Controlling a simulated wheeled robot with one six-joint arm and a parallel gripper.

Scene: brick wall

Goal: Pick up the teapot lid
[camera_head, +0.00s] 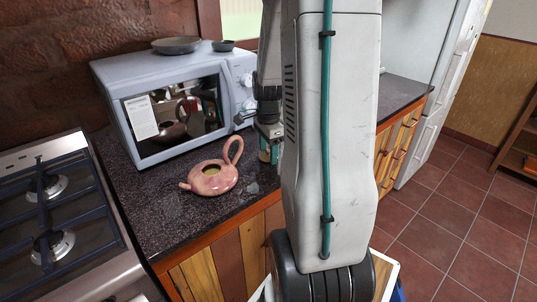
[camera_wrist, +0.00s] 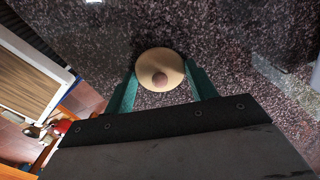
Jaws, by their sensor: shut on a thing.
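The teapot lid (camera_wrist: 150,61) is a round, tan disc with a pinkish-brown knob in the middle. In the wrist view it sits between the two green fingertips of my gripper (camera_wrist: 160,72), which is shut on it. The dark speckled counter is behind it; I cannot tell how high above it the lid is. In the head view the pink teapot (camera_head: 210,180) stands on the counter with its top opening bare and a tall looped handle. I cannot make out the lid in the head view, where my arm covers part of the scene.
A light blue microwave (camera_head: 165,100) stands behind the teapot, with a grey plate (camera_head: 176,45) and a small dark bowl (camera_head: 223,45) on top. A gas stove (camera_head: 60,215) is at the left. The speckled counter (camera_head: 165,215) is clear in front of the microwave's left part.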

